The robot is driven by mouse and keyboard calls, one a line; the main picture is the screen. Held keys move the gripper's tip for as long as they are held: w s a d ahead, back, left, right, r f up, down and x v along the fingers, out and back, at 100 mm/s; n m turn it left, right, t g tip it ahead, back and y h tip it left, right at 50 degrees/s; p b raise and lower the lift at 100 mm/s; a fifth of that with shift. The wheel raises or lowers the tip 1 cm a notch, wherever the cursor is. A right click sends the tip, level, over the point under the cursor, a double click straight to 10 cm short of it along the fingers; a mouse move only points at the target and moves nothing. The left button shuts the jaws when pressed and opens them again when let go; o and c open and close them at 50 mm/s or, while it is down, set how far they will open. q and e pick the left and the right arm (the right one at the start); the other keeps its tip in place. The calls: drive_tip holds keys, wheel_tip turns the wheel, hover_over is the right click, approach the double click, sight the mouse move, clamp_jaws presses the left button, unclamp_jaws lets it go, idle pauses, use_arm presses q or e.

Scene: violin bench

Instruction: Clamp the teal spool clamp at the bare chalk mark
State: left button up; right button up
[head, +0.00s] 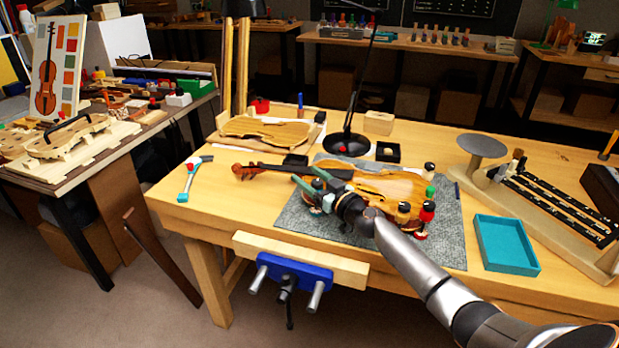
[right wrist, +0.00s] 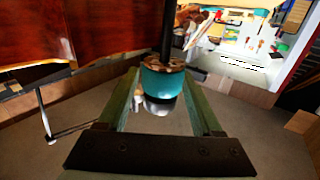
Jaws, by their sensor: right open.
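The violin body (head: 385,186) lies on a grey mat (head: 445,235) on the bench, its neck and scroll (head: 245,171) pointing left. My right gripper (head: 307,178) is at the violin's left part, near where neck and body meet. In the right wrist view the teal spool clamp (right wrist: 160,82) stands between the open green fingers of this gripper (right wrist: 160,75), with a dark rod above and a silver end below. Contact with the fingers cannot be told. Several other clamps, including a green one (head: 430,191) and a red one (head: 427,212), stand along the right edge. I cannot make out a chalk mark.
A teal tray (head: 483,250) lies right of the mat. A black lamp (head: 347,140) stands behind the violin. A wooden fixture (head: 550,210) is at the right, and a blue vise (head: 295,272) is on the bench front. The left front of the bench top is mostly clear.

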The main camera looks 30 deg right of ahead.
clamp_jaws()
idle(0.4)
